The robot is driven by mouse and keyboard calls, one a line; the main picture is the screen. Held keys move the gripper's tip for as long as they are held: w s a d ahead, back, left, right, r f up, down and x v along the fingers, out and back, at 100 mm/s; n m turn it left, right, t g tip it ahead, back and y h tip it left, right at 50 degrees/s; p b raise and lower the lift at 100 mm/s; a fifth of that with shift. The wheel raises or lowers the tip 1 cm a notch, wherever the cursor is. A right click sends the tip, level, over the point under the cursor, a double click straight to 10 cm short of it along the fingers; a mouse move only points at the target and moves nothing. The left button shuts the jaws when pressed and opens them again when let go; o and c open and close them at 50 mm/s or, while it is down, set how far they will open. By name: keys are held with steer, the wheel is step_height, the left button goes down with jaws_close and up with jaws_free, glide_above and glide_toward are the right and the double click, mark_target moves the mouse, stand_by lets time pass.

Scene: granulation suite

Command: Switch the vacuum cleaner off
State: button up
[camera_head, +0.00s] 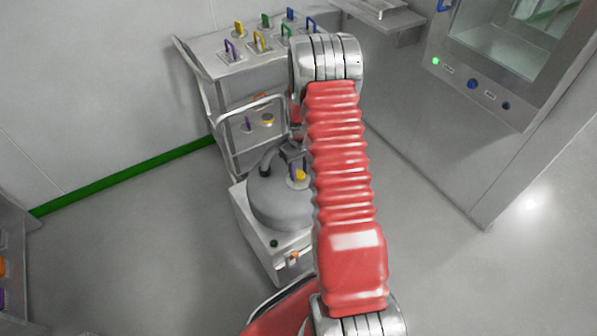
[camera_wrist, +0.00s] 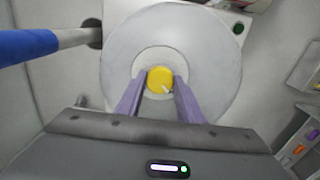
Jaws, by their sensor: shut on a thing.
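The vacuum cleaner (camera_head: 266,208) is a grey round drum on a pale square base, left of my arm in the head view. In the wrist view its round lid (camera_wrist: 215,62) is seen from above. A yellow knob (camera_wrist: 159,76) with a white pointer mark sits at the lid's centre, and the mark points to the lower right. My gripper (camera_wrist: 160,82) has its two purple fingers shut on the yellow knob, one on each side. The knob also shows in the head view (camera_head: 300,176). My arm hides part of the cleaner's right side.
A dark green round light (camera_head: 274,243) and a small orange part (camera_head: 293,257) are on the base's front. A metal trolley (camera_head: 205,62) with several coloured handles stands behind. A steel cabinet (camera_head: 415,130) is at right. A blue-gripped tube (camera_wrist: 28,45) meets the lid. The left floor is clear.

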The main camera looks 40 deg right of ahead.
mark_target(299, 173)
steer(key=shift+w+d+r, duration=0.1)
steer(key=shift+w, duration=0.2)
steer(key=o, duration=1.1)
steer(key=shift+s, duration=0.15)
steer(key=shift+c, duration=0.2)
step_height(299, 173, up, 14)
steer(key=shift+f, duration=0.2)
